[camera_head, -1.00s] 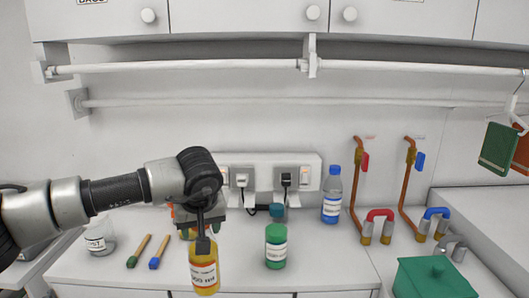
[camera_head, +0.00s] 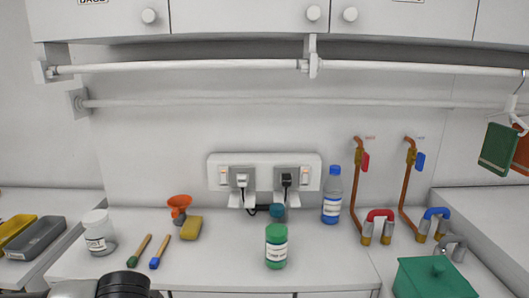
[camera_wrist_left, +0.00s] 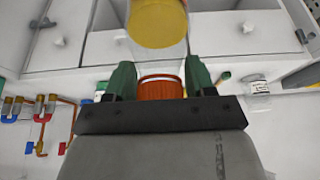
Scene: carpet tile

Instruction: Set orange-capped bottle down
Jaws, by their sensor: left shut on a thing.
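The orange-capped bottle shows in the left wrist view, with its orange cap (camera_wrist_left: 160,88) between the fingers of my left gripper (camera_wrist_left: 160,78). The gripper is shut on the cap. The bottle's clear body with yellow contents (camera_wrist_left: 158,24) runs out of the top of that view, so its base is hidden. Cabinet fronts show behind it. In the head view only part of my left arm shows at the bottom left; the gripper and bottle are out of that frame. My right gripper is in neither view.
A green box (camera_head: 436,277) stands right. The counter's front middle-left is clear.

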